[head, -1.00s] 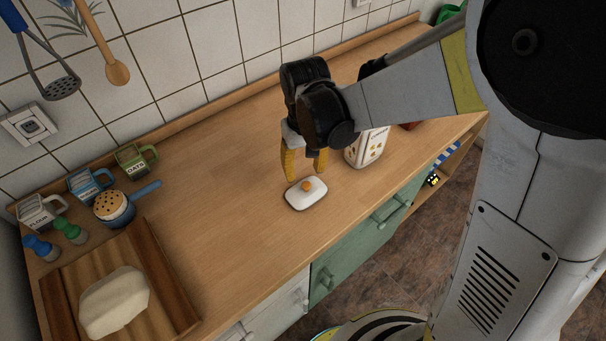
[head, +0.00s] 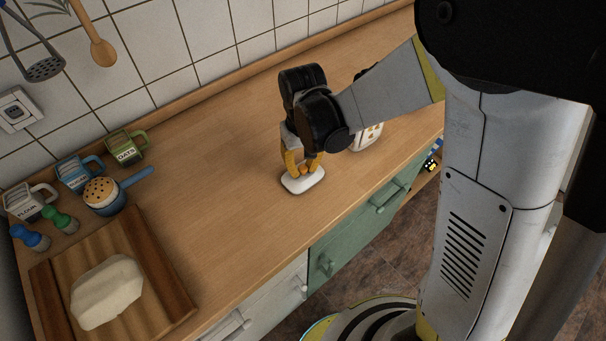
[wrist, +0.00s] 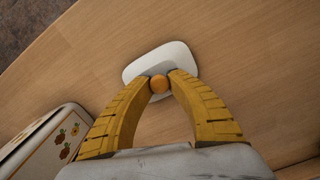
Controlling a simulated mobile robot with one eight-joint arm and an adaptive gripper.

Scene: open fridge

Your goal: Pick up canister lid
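The canister lid (head: 302,184) is a white rounded rectangle with an orange knob (wrist: 159,84) in its middle. It appears to lie flat on the wooden counter. My gripper (head: 303,168) points down over it. In the wrist view my gripper (wrist: 159,78) has its two yellow fingertips drawn in on both sides of the knob, seemingly touching it. The white canister (head: 368,138) stands just right of the gripper, partly hidden by my arm. Its patterned side shows at the lower left of the wrist view (wrist: 62,140).
A wooden board (head: 165,290) with a pale block (head: 107,291) lies at the lower left. The counter left of the lid is bare. Its front edge is close to the lid.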

